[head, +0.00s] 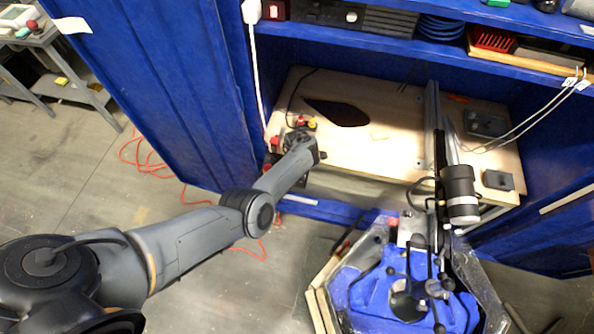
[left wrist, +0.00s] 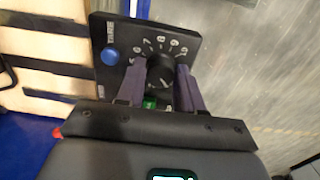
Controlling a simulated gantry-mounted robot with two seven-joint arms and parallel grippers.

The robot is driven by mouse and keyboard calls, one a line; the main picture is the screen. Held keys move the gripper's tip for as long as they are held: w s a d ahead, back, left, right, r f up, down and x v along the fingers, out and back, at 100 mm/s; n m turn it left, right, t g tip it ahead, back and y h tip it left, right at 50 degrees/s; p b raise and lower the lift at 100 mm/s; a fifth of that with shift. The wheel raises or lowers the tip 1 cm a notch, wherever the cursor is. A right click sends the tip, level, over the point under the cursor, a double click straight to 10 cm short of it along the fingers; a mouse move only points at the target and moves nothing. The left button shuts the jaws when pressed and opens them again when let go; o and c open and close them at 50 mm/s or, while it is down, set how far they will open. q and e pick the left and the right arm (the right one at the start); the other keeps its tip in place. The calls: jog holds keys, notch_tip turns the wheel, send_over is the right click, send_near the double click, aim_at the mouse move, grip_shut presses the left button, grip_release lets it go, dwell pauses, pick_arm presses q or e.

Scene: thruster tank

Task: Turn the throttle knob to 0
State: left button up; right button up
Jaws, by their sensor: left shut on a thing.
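The throttle knob (left wrist: 160,70) is a round black knob on a black panel (left wrist: 184,25) with white numbers around it, in the left wrist view. My left gripper (left wrist: 159,76) has its two purple-grey fingers on either side of the knob and is shut on it. A faint light mark shows on the knob, but I cannot tell which number it points to. In the head view my left gripper (head: 299,138) is at the left end of the wooden bench, and its wrist hides the knob. My right gripper is not in view.
A blue button (left wrist: 110,56) marked TARE sits beside the knob, and a green part (left wrist: 150,102) shows below it. The wooden bench (head: 385,155) stands inside a blue cabinet (head: 165,95). A blue-lined tank (head: 355,290) stands in front, with a black cylinder (head: 459,182) above it.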

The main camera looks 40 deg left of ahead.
pick_arm(q)
jog(key=o, duration=1)
jog(key=shift+o, duration=0.2)
jog(key=shift+r, duration=0.1)
notch_tip(320, 180, up, 11)
jog(key=p, duration=0.4)
jog(key=shift+f+p, duration=0.2)
jog(key=shift+p, duration=0.15)
